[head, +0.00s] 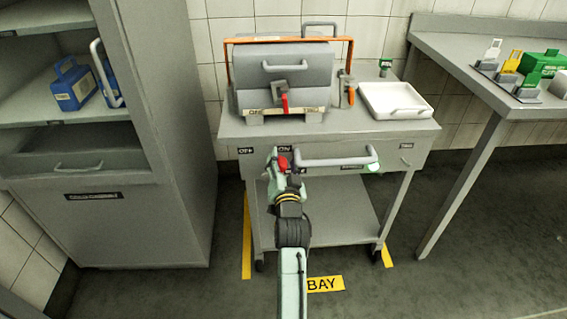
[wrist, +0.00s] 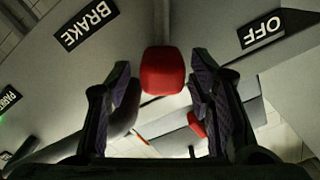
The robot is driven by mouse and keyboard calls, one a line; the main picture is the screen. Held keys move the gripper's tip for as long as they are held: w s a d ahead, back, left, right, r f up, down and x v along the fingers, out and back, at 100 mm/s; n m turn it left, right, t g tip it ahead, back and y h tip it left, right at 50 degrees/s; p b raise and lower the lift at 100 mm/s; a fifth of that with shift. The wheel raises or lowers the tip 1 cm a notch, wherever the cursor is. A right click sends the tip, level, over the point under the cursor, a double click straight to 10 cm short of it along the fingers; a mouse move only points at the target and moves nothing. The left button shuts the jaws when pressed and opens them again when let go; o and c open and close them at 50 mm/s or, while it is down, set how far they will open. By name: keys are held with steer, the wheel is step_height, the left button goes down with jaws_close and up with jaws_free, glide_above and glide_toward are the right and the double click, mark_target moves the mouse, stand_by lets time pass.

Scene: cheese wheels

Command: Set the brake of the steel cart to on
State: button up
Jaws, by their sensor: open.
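The steel cart (head: 225,128) stands in the middle of the head view. In the wrist view the red knob (wrist: 162,70) sits between the two fingers of my open gripper (wrist: 160,85). A BRAKE label (wrist: 87,25) and an OFF label (wrist: 262,30) lie beyond it. I cannot tell whether the fingers touch the knob.
A grey push handle (head: 335,157) juts from the cart front, just right of my gripper. A grey vat with an orange bar (head: 233,62) and a white tray (head: 395,100) stand on top. A cabinet (head: 190,150) is at left, a side table (head: 450,50) at right.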

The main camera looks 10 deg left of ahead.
steer(key=shift+s, duration=0.15)
steer(key=v, duration=1.1)
steer(key=shift+s+d, duration=0.2)
steer(key=shift+s, duration=0.15)
steer(key=shift+r, duration=0.1)
